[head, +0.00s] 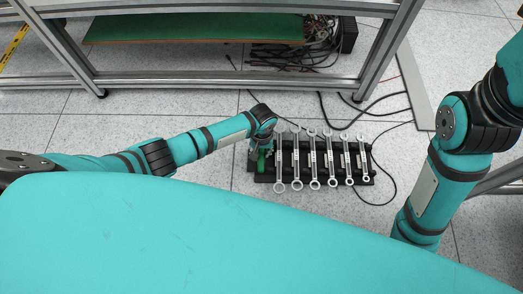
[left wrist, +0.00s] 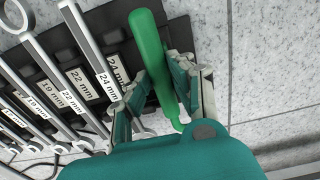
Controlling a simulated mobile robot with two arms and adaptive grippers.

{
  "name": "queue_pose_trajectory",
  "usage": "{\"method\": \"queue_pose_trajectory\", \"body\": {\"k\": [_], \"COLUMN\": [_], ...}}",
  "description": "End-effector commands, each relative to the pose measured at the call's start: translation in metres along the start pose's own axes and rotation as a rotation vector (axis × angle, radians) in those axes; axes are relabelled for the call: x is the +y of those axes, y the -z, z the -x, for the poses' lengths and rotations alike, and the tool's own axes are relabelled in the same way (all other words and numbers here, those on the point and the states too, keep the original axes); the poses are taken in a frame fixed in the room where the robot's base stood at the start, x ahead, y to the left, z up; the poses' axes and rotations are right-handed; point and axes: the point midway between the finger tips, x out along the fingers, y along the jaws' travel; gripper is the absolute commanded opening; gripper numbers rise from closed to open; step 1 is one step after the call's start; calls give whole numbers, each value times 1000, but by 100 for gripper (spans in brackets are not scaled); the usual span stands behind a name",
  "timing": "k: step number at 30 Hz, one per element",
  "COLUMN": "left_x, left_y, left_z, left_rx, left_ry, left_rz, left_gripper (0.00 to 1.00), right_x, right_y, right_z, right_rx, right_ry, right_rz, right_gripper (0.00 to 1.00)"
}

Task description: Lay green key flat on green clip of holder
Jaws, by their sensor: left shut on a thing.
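The holder also fills the upper left of the left wrist view (left wrist: 180,35). The key lies over or close to the holder's end; I cannot tell if they touch. I cannot make out the green clip. My right gripper is out of view.
Several silver wrenches (head: 313,160) lie side by side on the holder, right of my left gripper, with size labels. Black cables (head: 385,180) run on the floor to the right. A metal frame (head: 200,82) stands behind. The tiled floor left of the holder is clear.

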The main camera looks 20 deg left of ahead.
Motion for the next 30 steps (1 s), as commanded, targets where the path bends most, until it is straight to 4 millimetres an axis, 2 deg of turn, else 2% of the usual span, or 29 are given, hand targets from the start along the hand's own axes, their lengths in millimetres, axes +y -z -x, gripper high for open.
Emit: {"method": "queue_pose_trajectory", "body": {"k": [2,3,8,16,20,23,30], "left_x": [0,0,0,0,1,0,1], "left_y": [0,0,0,0,1,1,1], "left_z": [-2,-1,-1,-1,7,22,75], "left_rx": [0,1,0,0,1,2,3], "left_ry": [-1,-1,0,0,-2,-2,-4], "left_rz": [0,0,0,0,-1,-2,-2], "left_gripper": [0,27,47,48,48,48,48], "right_x": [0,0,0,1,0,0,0], "right_y": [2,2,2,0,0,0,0], "right_z": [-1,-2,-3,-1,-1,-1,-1], "right_rx": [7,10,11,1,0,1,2], "right_ry": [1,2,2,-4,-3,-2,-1], "right_rz": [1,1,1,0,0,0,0], "right_gripper": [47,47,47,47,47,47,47]}}
